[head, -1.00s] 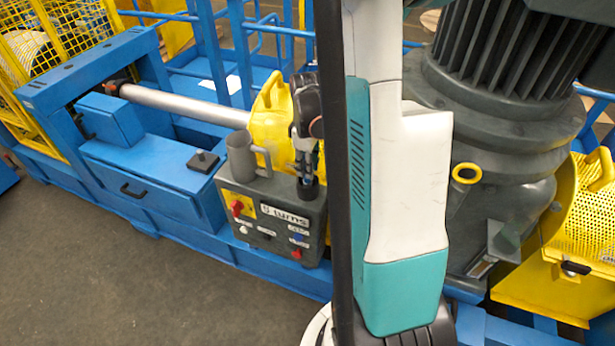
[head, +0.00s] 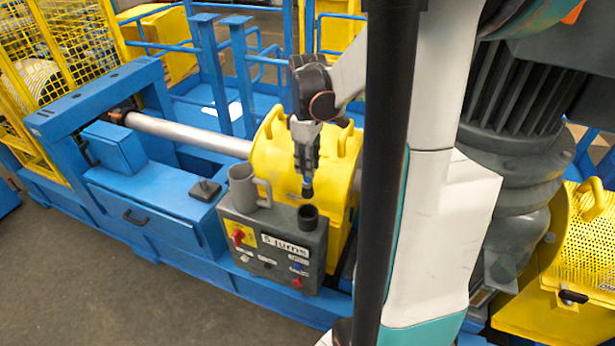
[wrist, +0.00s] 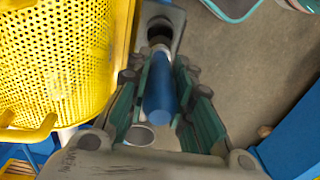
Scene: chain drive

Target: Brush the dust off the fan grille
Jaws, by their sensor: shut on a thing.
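My gripper (head: 306,168) is shut on a slim tool, likely the brush (head: 307,190), pointing down above the control box. Its dark lower end shows below the fingers, with a bluish band. In the wrist view a blue handle (wrist: 158,95) lies between the two green-grey fingers. Its bristles cannot be made out. I cannot clearly identify the fan grille or any dust; the dark finned motor (head: 510,95) stands at the right, partly covered by my arm.
A grey mug (head: 243,187) stands on the control box (head: 270,243), left of the holder. A yellow guard (head: 285,160) is close behind my gripper. Another yellow perforated guard (head: 588,235) stands far right. A steel shaft (head: 190,134) runs left. Floor is clear at lower left.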

